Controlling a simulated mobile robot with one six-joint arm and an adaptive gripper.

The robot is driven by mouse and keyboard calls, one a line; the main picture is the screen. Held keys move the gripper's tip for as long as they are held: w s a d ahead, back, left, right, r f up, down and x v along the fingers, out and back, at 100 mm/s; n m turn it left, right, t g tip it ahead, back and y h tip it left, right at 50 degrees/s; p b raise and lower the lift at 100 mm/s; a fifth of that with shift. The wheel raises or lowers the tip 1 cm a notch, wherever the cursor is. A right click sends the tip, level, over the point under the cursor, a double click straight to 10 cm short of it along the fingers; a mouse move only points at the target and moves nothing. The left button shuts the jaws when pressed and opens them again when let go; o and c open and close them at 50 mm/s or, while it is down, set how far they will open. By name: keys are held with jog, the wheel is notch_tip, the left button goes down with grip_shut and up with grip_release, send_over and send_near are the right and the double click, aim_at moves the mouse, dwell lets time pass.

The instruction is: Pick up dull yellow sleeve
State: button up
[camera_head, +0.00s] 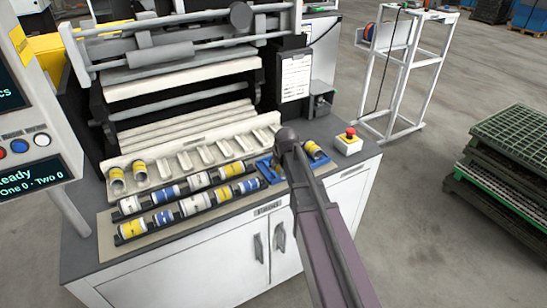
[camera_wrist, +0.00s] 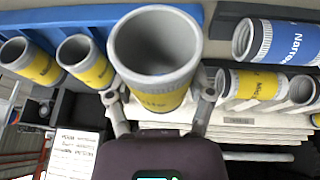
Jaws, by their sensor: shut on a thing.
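The dull yellow sleeve (camera_wrist: 155,85) is a grey tube with a yellow band, its open end toward the wrist camera. My gripper (camera_wrist: 161,97) is shut on it, with one finger on each side of the band. In the wrist view the sleeve appears in front of the blue tray (camera_wrist: 60,14); whether it touches the tray I cannot tell. In the head view my arm hides the held sleeve and the fingers, over the blue tray (camera_head: 266,172).
More yellow-banded sleeves (camera_wrist: 85,62) lie in the tray beside the held one. Dark racks (camera_head: 122,238) with yellow, blue and white sleeves lie to the left. A pale slotted holder (camera_head: 190,152) stands behind. A red stop button (camera_head: 350,132) sits to the right.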

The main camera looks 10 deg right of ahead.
jog(key=s+d, duration=0.1)
jog(key=s, duration=0.7)
jog(key=shift+s+d+r+p, duration=0.3)
jog(key=shift+s+r+p, duration=0.05)
jog(key=shift+s+r, duration=0.1)
jog(key=shift+w, duration=0.1)
dwell(0.3)
